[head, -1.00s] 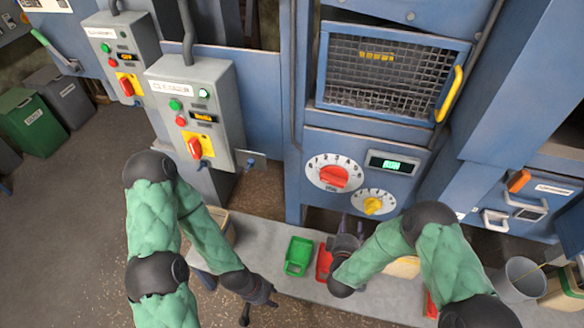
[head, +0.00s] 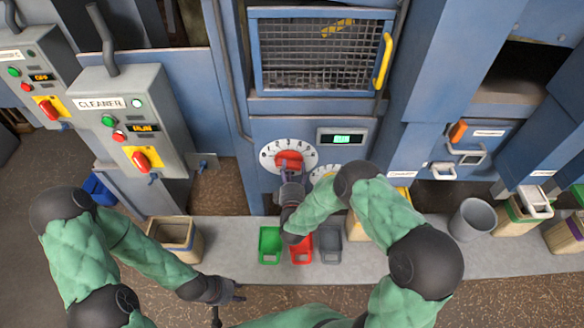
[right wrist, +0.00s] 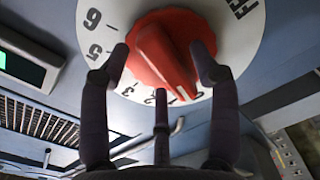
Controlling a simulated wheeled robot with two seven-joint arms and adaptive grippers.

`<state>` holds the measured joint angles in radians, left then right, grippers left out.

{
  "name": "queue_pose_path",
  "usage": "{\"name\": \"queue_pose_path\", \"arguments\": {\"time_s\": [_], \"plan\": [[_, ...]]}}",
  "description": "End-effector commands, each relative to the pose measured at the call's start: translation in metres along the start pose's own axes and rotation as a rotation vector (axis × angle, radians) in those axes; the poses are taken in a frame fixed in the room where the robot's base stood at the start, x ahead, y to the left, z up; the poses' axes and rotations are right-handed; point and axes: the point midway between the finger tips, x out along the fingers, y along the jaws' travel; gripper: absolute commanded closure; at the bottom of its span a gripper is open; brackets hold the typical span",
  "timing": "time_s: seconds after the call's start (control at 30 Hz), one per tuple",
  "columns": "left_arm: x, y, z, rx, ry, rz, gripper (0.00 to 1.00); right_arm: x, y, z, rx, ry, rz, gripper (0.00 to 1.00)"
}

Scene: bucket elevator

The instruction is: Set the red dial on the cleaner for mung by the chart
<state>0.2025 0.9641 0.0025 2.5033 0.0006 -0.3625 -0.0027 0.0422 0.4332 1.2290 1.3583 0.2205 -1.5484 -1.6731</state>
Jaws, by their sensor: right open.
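The red dial (head: 289,159) sits on a white numbered plate on the blue cleaner panel in the head view. My right gripper (head: 290,180) is just in front of it, open. In the right wrist view the red dial (right wrist: 165,55) lies between its spread fingers (right wrist: 163,75); contact is unclear. The dial's white mark is by the low numbers, near 1; the exact setting is hard to read. My left gripper (head: 228,305) is low over the floor in front of the bench, its fingers apart and empty. No chart is visible.
The CLEANER box (head: 125,125) with a red switch stands left.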

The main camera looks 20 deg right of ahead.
Motion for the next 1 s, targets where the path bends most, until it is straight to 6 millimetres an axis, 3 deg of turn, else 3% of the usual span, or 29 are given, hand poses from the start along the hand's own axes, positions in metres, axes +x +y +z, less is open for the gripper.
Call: {"name": "queue_pose_path", "arguments": {"time_s": [0.2, 0.5, 0.7, 1.0], "plan": [[0.002, -0.001, 0.0, 0.0, 0.0, 0.0, 0.6, 0.015, 0.0, 0.0, 0.0, 0.0, 0.0, 0.38], [0.002, -0.001, 0.0, 0.0, 0.0, 0.0, 0.6, 0.017, 0.0, 0.0, 0.001, 0.0, -0.001, 0.38], [0.002, -0.001, 0.0, 0.0, 0.0, 0.0, 0.6, 0.017, 0.0, 0.0, 0.001, 0.0, -0.001, 0.94], [0.004, -0.002, 0.0, 0.0, 0.0, 0.0, 0.6, 0.017, -0.001, 0.0, 0.021, 0.0, -0.001, 0.95]]}}
